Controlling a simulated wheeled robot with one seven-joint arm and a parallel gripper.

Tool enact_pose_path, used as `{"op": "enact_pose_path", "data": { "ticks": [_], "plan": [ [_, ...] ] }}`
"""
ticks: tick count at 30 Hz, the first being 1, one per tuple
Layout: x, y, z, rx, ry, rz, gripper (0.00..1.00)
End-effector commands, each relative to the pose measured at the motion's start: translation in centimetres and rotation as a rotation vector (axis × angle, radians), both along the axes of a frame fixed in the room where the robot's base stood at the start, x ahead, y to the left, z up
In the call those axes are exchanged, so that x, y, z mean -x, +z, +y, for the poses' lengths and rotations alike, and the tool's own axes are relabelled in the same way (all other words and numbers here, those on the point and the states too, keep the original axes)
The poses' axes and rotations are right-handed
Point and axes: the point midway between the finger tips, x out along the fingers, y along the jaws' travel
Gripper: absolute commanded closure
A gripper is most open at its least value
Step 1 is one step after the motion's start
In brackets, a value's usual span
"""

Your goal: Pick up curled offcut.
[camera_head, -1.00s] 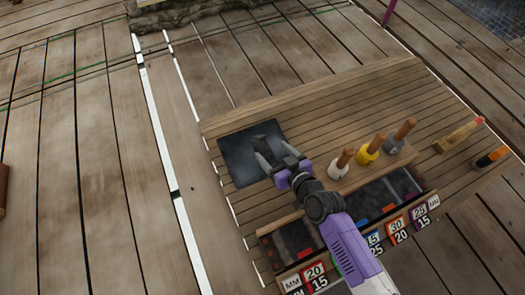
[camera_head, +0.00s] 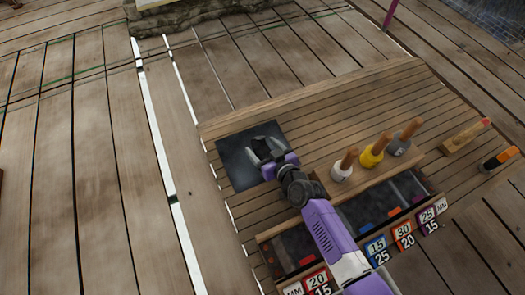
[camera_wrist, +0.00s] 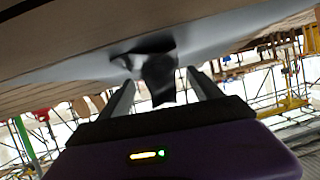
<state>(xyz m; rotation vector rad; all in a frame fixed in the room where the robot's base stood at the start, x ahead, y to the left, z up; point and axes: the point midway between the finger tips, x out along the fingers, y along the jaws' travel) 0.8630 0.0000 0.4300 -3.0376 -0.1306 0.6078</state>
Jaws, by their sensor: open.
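A dark, bent scrap that looks like the curled offcut (camera_wrist: 158,79) shows in the wrist view, just ahead of and between my two fingers. It lies against a smooth grey sheet, which seems to be the dark square mat (camera_head: 232,171) in the head view. My gripper (camera_head: 262,149) is over that mat, with its fingers apart; it also shows in the wrist view (camera_wrist: 160,82). I cannot tell whether the fingers touch the scrap. In the head view my gripper hides most of it.
The mat lies on a slatted wooden bench (camera_head: 310,110). White (camera_head: 342,173), yellow (camera_head: 371,156) and grey (camera_head: 398,146) wooden-handled tools stand to the right. Bins with dark contents (camera_head: 380,205) and number labels (camera_head: 376,246) line the near side. The far bench is clear.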

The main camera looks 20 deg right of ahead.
Motion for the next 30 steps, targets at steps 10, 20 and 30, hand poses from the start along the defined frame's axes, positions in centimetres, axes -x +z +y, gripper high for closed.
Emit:
{"op": "enact_pose_path", "data": {
  "ticks": [10, 20, 30],
  "plan": [
    [0.0, 0.0, 0.0, 0.0, 0.0, 0.0, 0.67],
    [0.0, 0.1, 0.0, 0.0, 0.0, -0.002, 1.0],
    [0.0, 1.8, 0.0, 0.001, 0.0, -0.002, 1.0]
  ]
}}
